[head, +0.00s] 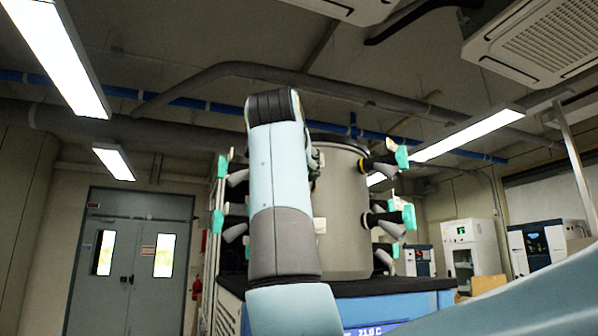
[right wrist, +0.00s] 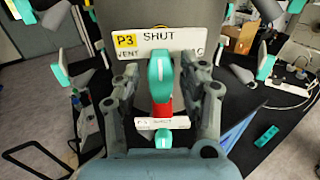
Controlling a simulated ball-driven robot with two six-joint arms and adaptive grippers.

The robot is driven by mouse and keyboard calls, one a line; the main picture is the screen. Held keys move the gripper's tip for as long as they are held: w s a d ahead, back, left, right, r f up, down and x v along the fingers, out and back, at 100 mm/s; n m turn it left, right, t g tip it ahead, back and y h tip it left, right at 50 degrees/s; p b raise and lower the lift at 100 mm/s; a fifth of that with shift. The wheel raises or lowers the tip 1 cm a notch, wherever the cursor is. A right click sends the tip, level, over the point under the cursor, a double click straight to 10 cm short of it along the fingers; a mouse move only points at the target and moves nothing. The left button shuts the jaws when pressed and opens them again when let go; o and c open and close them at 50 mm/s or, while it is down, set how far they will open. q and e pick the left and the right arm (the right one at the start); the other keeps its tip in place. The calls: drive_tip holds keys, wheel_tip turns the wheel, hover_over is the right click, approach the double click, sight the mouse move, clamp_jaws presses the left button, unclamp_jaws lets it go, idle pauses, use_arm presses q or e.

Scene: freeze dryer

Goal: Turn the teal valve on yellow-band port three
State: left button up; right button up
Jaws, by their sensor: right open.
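In the right wrist view, a yellow-marked P3 label (right wrist: 125,41) reading "SHUT" is on the grey drum. Just below it is a teal valve handle (right wrist: 160,82), upright, with a white line along it. My right gripper (right wrist: 158,76) is open, with one finger on each side of this handle; I cannot tell whether either finger touches it. Below the handle are a red part (right wrist: 162,108) and a second, smaller teal handle (right wrist: 163,140) with its own white label. In the head view, my arm covers the drum's front, hiding port three and the right gripper. My left gripper is out of view.
The grey drum (head: 342,215) stands on a dark-topped bench (head: 385,288). Other teal-handled ports stick out at its sides, such as a right-hand handle (head: 409,216) and a left-hand handle (head: 217,221). A teal object (right wrist: 266,136) lies on the dark surface at right.

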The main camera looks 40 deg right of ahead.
wheel_tip(320, 180, up, 9)
idle(0.3)
idle(0.5)
